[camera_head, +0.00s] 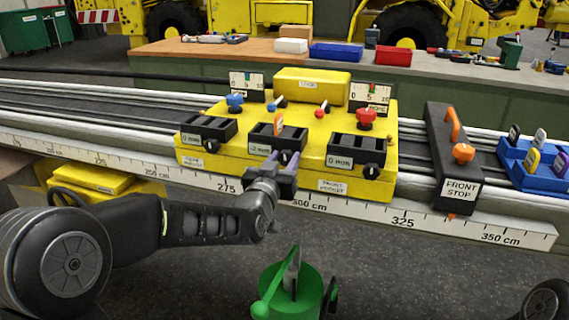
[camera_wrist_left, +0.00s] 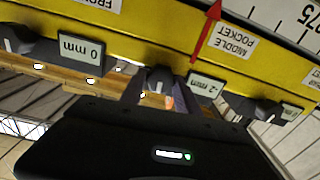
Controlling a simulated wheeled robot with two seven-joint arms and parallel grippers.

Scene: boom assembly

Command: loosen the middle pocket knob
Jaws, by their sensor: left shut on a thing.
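The yellow carriage (camera_head: 225,155) sits on the rail with three black pockets along its front. The middle pocket (camera_head: 288,135) has a small display (camera_head: 261,150) that seems to read -2 mm and an orange-tipped piece standing in it. My left gripper (camera_head: 287,162) is at the carriage front, right of that display, shut on the middle pocket knob. The left wrist view shows this dark knob (camera_wrist_left: 159,77) between the fingers, near the "MIDDLE POCKET" label (camera_wrist_left: 232,42). The fingers mostly hide the knob in the head view. My right gripper is out of view.
Dark knobs sit beside the left and right pockets; the right pocket's display (camera_head: 340,161) reads 0 mm. A black "FRONT STOP" block (camera_head: 456,170) and a blue tray (camera_head: 520,172) stand to the right. A green holder (camera_head: 300,293) is below, in front of the rail.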

